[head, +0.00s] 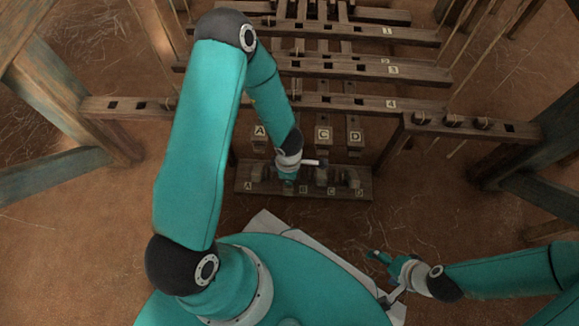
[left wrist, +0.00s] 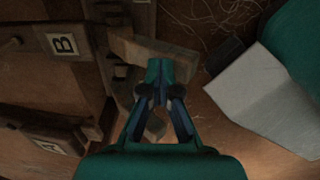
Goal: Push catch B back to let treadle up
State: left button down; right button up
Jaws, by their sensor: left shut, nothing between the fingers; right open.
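The catch board (head: 270,188) lies on the floor in the head view, with letters A to D along its front edge. My left gripper (head: 288,182) is shut and empty, pointing down at the board just left of its letter B. It hides most of catch B and the end of treadle B there. In the left wrist view the shut fingertips (left wrist: 158,72) are at a wooden block (left wrist: 180,56), apparently catch B. I cannot tell whether they touch it. Treadle B (left wrist: 64,44) is left of them. My right gripper (head: 376,257) is open, low and away from the board.
Treadles A (head: 260,133), C (head: 323,135) and D (head: 354,138) stand beside the left forearm. Catches C (head: 321,176) and D (head: 353,179) are close to the left gripper. A numbered crossbeam (head: 360,103) spans behind. Bare floor lies right of the board.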

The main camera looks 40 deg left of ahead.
pick_arm(q)
jog(key=shift+s+d+f, duration=0.1)
jog(key=shift+s+f, duration=0.1)
jog(key=shift+f, duration=0.1)
jog(key=shift+r, duration=0.1)
jog(key=shift+s+d+r+p, duration=0.25)
jog(key=shift+r+p, duration=0.4)
jog(key=shift+r, duration=0.35)
jog(key=shift+s+d+r+p, duration=0.1)
jog(key=shift+s+r+p, duration=0.2)
jog(key=shift+r+p, duration=0.5)
jog(key=shift+s+d+r+p, duration=0.25)
jog(key=shift+r+p, duration=0.2)
jog(key=shift+r, duration=0.7)
